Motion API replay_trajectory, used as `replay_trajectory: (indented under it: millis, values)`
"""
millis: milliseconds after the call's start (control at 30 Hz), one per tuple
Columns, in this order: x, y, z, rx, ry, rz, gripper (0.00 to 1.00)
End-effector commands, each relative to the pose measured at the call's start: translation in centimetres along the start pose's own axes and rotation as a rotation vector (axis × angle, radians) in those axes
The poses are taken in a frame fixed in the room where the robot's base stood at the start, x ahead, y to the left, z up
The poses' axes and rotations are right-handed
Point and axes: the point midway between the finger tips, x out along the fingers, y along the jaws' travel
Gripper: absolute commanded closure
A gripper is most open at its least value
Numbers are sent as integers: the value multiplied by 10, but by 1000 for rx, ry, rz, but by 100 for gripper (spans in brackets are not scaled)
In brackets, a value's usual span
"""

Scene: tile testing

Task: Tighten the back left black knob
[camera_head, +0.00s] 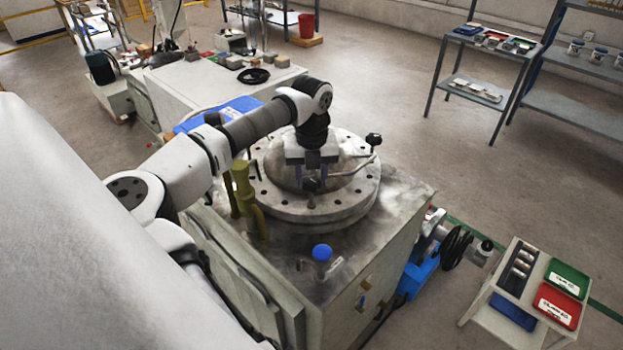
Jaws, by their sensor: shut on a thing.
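A round metal vessel with a domed lid (283,171) and a bolted flange (309,211) sits on the machine's top. My gripper (312,181) points down over the lid and is shut, its fingers close to a black knob (312,186) on the near side. This small knob appears between and just below the fingertips; the exact contact is hard to make out. Another black knob (374,139) stands on a bent metal rod at the right of the lid, apart from my gripper. The lid's back left part is hidden behind my arm and gripper.
A blue ball-topped handle (322,253) and olive pipes (246,190) rise from the machine top (393,205). A small table (487,310) with red and green trays stands at lower right. Metal shelves (490,75) are at back right.

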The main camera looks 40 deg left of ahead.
Motion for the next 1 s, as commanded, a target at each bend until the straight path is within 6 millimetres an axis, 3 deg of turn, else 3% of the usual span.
replay_trajectory:
  millis: [600,1000]
  values:
    - [1,0,1,553,-3,1,84]
    - [-1,0,1,803,-3,1,84]
